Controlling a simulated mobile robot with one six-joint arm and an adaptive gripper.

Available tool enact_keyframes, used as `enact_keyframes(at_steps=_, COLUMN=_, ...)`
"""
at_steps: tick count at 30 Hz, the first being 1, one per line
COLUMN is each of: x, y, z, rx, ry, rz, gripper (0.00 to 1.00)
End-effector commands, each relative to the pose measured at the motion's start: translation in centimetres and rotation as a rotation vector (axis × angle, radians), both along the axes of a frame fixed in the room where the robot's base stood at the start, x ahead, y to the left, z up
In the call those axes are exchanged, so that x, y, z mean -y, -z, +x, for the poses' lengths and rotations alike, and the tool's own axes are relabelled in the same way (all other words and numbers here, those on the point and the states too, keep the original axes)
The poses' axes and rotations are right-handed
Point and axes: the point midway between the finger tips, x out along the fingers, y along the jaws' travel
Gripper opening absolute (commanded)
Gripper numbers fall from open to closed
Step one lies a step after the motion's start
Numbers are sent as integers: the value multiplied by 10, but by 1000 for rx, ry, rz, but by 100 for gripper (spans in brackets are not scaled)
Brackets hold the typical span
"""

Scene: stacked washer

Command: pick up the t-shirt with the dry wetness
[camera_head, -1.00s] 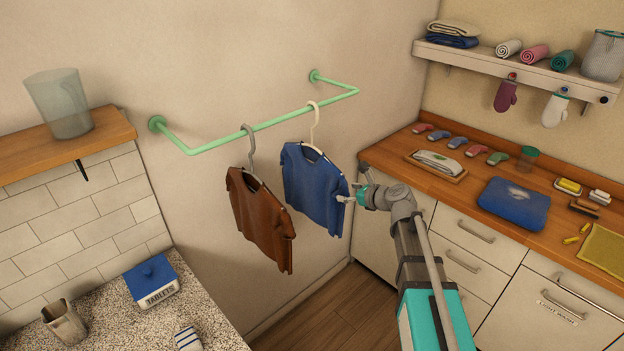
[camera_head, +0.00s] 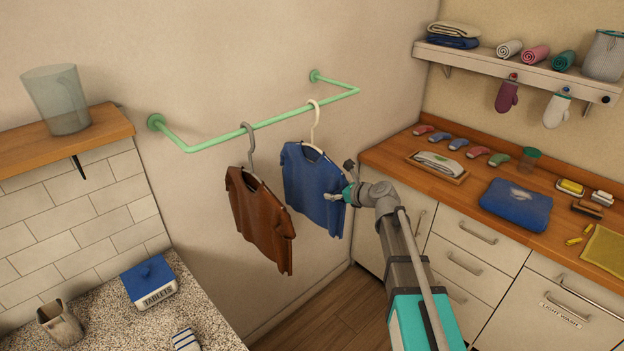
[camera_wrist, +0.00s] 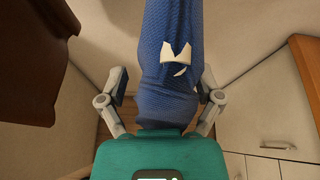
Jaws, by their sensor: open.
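A blue t-shirt (camera_head: 312,185) hangs on a white hanger (camera_head: 316,125) from the green rail (camera_head: 225,139). A brown t-shirt (camera_head: 258,215) hangs on a grey hanger (camera_head: 249,155) to its left. My gripper (camera_head: 333,197) is at the right side of the blue t-shirt in the head view. In the wrist view the blue t-shirt (camera_wrist: 165,75) runs down between the two open fingers of my gripper (camera_wrist: 160,88), with a white patch on it. The brown t-shirt (camera_wrist: 28,75) shows at the left there. Which t-shirt is dry I cannot tell.
A wooden counter (camera_head: 400,155) with drawers stands at the right, holding small coloured items and a folded blue cloth (camera_head: 516,204). A shelf (camera_head: 520,65) with rolled towels is above it. A speckled worktop (camera_head: 110,320) with a blue-lidded tablets box (camera_head: 150,282) is lower left.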

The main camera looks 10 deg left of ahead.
Motion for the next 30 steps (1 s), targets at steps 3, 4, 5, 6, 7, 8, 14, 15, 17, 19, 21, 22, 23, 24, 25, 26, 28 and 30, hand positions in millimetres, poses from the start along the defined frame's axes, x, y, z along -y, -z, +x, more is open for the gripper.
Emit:
enact_keyframes(at_steps=3, x=0, y=0, z=0, rx=0, ry=1, rz=0, gripper=84)
enact_keyframes(at_steps=4, x=1, y=0, z=0, rx=0, ry=1, rz=0, gripper=84)
enact_keyframes(at_steps=5, x=1, y=0, z=0, rx=0, ry=1, rz=0, gripper=84)
enact_keyframes(at_steps=6, x=1, y=0, z=0, rx=0, ry=1, rz=0, gripper=84)
enact_keyframes(at_steps=7, x=1, y=0, z=0, rx=0, ry=1, rz=0, gripper=84)
enact_keyframes(at_steps=8, x=1, y=0, z=0, rx=0, ry=1, rz=0, gripper=84)
enact_keyframes(at_steps=14, x=1, y=0, z=0, rx=0, ry=1, rz=0, gripper=67)
enact_keyframes(at_steps=15, x=1, y=0, z=0, rx=0, ry=1, rz=0, gripper=60)
enact_keyframes(at_steps=17, x=1, y=0, z=0, rx=0, ry=1, rz=0, gripper=49)
enact_keyframes(at_steps=19, x=1, y=0, z=0, rx=0, ry=1, rz=0, gripper=36)
enact_keyframes(at_steps=21, x=1, y=0, z=0, rx=0, ry=1, rz=0, gripper=23)
enact_keyframes(at_steps=22, x=1, y=0, z=0, rx=0, ry=1, rz=0, gripper=17)
enact_keyframes(at_steps=23, x=1, y=0, z=0, rx=0, ry=1, rz=0, gripper=12)
enact_keyframes(at_steps=24, x=1, y=0, z=0, rx=0, ry=1, rz=0, gripper=4)
enact_keyframes(at_steps=25, x=1, y=0, z=0, rx=0, ry=1, rz=0, gripper=0)
enact_keyframes(at_steps=26, x=1, y=0, z=0, rx=0, ry=1, rz=0, gripper=0)
enact_keyframes(at_steps=28, x=1, y=0, z=0, rx=0, ry=1, rz=0, gripper=0)
enact_keyframes(at_steps=30, x=1, y=0, z=0, rx=0, ry=1, rz=0, gripper=0)
